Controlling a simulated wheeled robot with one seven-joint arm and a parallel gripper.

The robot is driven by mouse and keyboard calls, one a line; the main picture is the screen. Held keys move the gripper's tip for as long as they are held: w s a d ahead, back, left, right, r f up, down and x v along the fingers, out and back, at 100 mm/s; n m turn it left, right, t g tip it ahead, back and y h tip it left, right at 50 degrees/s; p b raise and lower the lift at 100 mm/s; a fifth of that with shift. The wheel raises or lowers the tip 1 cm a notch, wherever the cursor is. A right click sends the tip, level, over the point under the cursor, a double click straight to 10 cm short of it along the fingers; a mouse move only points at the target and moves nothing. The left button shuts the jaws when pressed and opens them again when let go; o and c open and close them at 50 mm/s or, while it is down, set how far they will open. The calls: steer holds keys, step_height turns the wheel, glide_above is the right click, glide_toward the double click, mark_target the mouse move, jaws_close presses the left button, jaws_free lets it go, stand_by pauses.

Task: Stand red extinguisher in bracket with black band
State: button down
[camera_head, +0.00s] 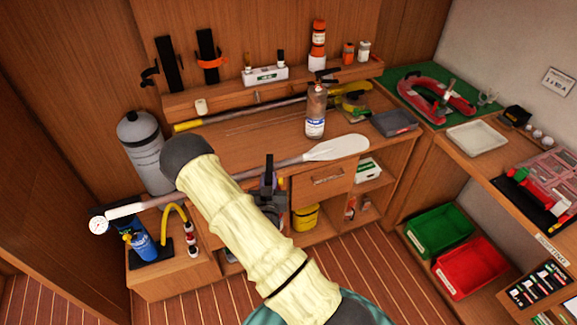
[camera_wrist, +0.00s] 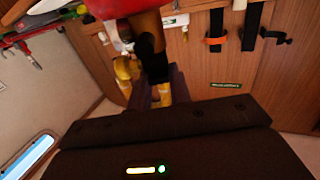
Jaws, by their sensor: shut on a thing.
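A red body (camera_wrist: 95,45), close and blurred at the top of the wrist view, looks like the red extinguisher; much of it is out of frame. My gripper (camera_wrist: 158,88) is shut on it by the dark part beside it. In the head view my gripper (camera_head: 268,178) is in front of the bench, and I cannot make out the extinguisher there. The bracket with black band (camera_head: 167,65) is on the back wall at left, empty; it also shows in the wrist view (camera_wrist: 253,25). Beside it is the empty bracket with orange band (camera_head: 208,52), also in the wrist view (camera_wrist: 216,28).
A clear bottle with a blue label (camera_head: 316,112) stands on the bench. A paddle (camera_head: 335,149) lies along the front. A grey cylinder (camera_head: 143,150) stands at left. A shelf holds a white box (camera_head: 266,75) and an orange flask (camera_head: 318,40). Green (camera_head: 437,232) and red (camera_head: 470,266) bins are at right.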

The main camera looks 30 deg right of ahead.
steer(key=w+a+f+n+t+y, duration=0.2)
steer(key=w+a+f+n+y, duration=0.2)
steer(key=a+f+y, duration=0.4)
steer(key=shift+w+a+f+n, duration=0.3)
steer(key=shift+a+f+n, duration=0.55)
steer(key=shift+a, duration=0.25)
steer(key=shift+s+f, duration=0.1)
steer(key=shift+f, duration=0.15)
steer(key=shift+r, duration=0.1)
steer(key=shift+r, duration=0.25)
steer(key=shift+d, duration=0.1)
